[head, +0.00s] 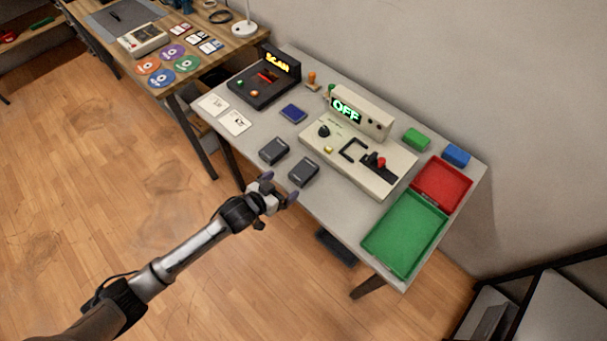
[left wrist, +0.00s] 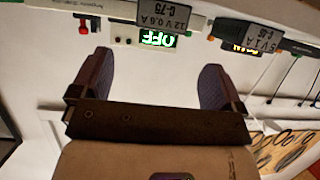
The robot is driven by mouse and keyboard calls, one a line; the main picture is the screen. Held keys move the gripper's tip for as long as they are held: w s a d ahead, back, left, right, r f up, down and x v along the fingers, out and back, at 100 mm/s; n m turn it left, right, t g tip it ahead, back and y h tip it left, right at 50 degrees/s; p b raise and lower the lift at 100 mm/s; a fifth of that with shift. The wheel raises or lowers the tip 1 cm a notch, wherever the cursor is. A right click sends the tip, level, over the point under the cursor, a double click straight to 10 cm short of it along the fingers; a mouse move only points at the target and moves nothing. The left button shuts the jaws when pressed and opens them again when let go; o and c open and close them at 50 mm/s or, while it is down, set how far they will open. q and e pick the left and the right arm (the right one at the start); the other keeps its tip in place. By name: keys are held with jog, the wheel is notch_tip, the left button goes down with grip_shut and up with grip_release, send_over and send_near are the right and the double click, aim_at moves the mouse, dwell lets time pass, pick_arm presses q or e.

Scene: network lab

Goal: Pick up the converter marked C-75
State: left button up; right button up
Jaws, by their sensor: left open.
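Two dark box-shaped converters lie near the front edge of the grey table. The right one in the head view (head: 303,172) appears to be the one marked C-75, whose label shows in the left wrist view (left wrist: 178,18) with "12 V 0.6 A". The other converter (head: 273,150) is to its left; in the left wrist view its label (left wrist: 258,38) starts "5 V 1 A". My left gripper (head: 279,188) is open and empty at the table's front edge, just short of the C-75 converter. In the left wrist view both fingers (left wrist: 156,82) stand apart with nothing between them. My right gripper is not seen.
Behind the converters stands a beige device reading OFF (head: 347,152), with a black SCAN device (head: 264,85) to the left. A green tray (head: 404,235) and a red tray (head: 441,185) are at the right. A blue pad (head: 293,113) lies behind the converters.

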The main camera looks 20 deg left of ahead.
aim_at(303, 171)
pick_arm(q)
jog(key=b+x, duration=0.1)
jog(key=x, duration=0.3)
jog(key=shift+w+d+f, duration=0.15)
jog(key=shift+w, duration=0.2)
jog(key=shift+r+b+x, duration=0.1)
jog(key=shift+b+x, duration=0.35)
jog(key=shift+x, duration=0.9)
jog(key=shift+r+b+x, duration=0.15)
jog(key=shift+b+x, duration=0.25)
jog(key=shift+x, duration=0.9)
jog(key=shift+w, duration=0.1)
jog(key=c, duration=1.2)
jog(key=shift+o, duration=0.2)
jog(key=shift+r, duration=0.1)
